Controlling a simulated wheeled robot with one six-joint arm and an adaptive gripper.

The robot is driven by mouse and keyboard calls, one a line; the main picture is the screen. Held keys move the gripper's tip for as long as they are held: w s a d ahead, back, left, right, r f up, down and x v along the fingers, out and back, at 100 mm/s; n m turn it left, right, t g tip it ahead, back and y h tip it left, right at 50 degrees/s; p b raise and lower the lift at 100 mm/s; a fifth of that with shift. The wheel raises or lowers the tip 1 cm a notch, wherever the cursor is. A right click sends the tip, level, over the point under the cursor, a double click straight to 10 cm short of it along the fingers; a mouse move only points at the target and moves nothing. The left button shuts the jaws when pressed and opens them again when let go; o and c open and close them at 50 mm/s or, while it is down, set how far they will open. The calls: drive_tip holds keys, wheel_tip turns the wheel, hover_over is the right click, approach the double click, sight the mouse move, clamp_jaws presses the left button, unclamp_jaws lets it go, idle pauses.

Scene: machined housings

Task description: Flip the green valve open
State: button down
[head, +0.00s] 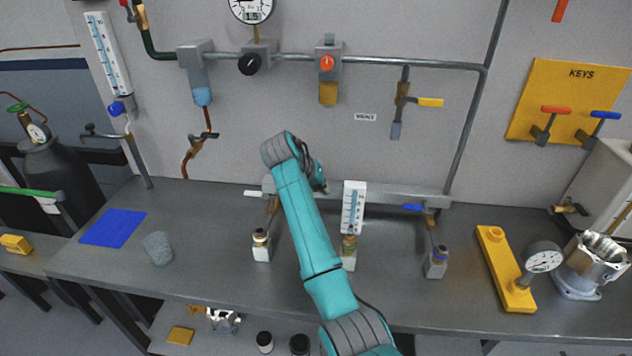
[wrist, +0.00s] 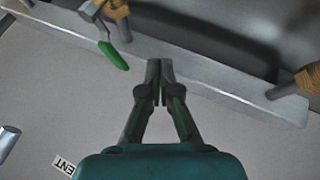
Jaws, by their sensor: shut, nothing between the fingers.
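The green valve handle (wrist: 113,56) shows in the wrist view, left of my fingertips and pointing down and right from its grey stem on the manifold bar (wrist: 205,78). My gripper (wrist: 159,66) is shut and empty, with its fingertips in front of the bar. A gap shows between the fingers and the green handle. In the head view my gripper (head: 319,180) is near the bar, partly behind my arm. The green handle cannot be made out there; my arm covers that part of the bar.
A white handle (head: 255,193) and a blue handle (head: 412,207) sit along the same bar. A white gauge (head: 353,207) stands just right of my arm. A grey cup (head: 158,249), a blue mat (head: 113,228) and a yellow block (head: 505,270) lie on the bench.

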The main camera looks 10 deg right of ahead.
drive_tip(key=shift+s+d+r, duration=0.1)
drive_tip(key=shift+s+d, duration=0.05)
drive_tip(key=shift+d, duration=1.8)
drive_tip(key=shift+w+d+m, duration=0.35)
drive_tip(key=shift+d+m, duration=0.15)
drive_tip(key=shift+d, duration=0.25)
